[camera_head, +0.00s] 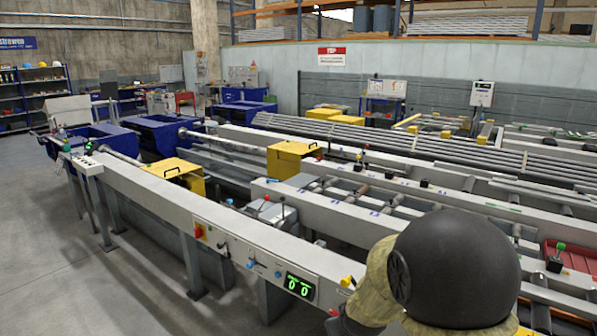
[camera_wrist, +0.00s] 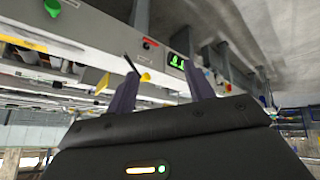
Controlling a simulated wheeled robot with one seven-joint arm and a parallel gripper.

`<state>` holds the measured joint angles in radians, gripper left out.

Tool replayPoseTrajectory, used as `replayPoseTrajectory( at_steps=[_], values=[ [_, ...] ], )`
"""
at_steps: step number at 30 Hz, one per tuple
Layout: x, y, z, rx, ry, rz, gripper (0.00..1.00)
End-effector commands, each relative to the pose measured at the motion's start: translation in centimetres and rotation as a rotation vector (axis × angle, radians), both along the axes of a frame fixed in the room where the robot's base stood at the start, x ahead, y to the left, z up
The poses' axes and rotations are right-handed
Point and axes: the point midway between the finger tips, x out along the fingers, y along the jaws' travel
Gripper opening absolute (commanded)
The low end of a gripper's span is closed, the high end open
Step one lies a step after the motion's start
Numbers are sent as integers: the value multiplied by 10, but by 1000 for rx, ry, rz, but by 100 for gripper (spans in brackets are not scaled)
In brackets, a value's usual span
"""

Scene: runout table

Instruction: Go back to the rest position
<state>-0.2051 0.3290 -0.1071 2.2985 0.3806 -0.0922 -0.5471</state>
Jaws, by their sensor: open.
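My gripper (camera_wrist: 158,92) shows in the wrist view with its two dark fingers spread apart and nothing between them. Behind the fingers, the wrist view is tilted and shows the grey runout table beam (camera_wrist: 85,52) with a green digital display (camera_wrist: 176,62) and a yellow knob (camera_wrist: 102,83). In the head view my arm fills the lower right, and the gripper's fingers are not visible there. The runout table's front beam (camera_head: 150,188) runs from the left toward the lower right, with the display (camera_head: 300,286) on its front face near my arm.
Yellow covers (camera_head: 290,158) stand on the table, and long dark bars (camera_head: 400,146) lie on the rollers behind. A red tray (camera_head: 570,256) is at the right. Blue bins (camera_head: 160,133) stand at the far left end. The grey floor (camera_head: 60,270) at the left is clear.

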Motion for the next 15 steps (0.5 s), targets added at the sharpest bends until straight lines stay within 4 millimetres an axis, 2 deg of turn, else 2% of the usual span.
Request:
replayPoseTrajectory(
  at_steps=[1, 6, 9, 12, 15],
  values=[
    [-23, -5, 16, 38, 45, -25, 53],
    [-107, -22, 40, 114, 229, -134, 53],
    [-148, -31, 47, 120, 313, -198, 53],
    [-170, -37, 49, 116, 359, -239, 53],
    [-176, -39, 48, 113, 374, -252, 53]
  ],
)
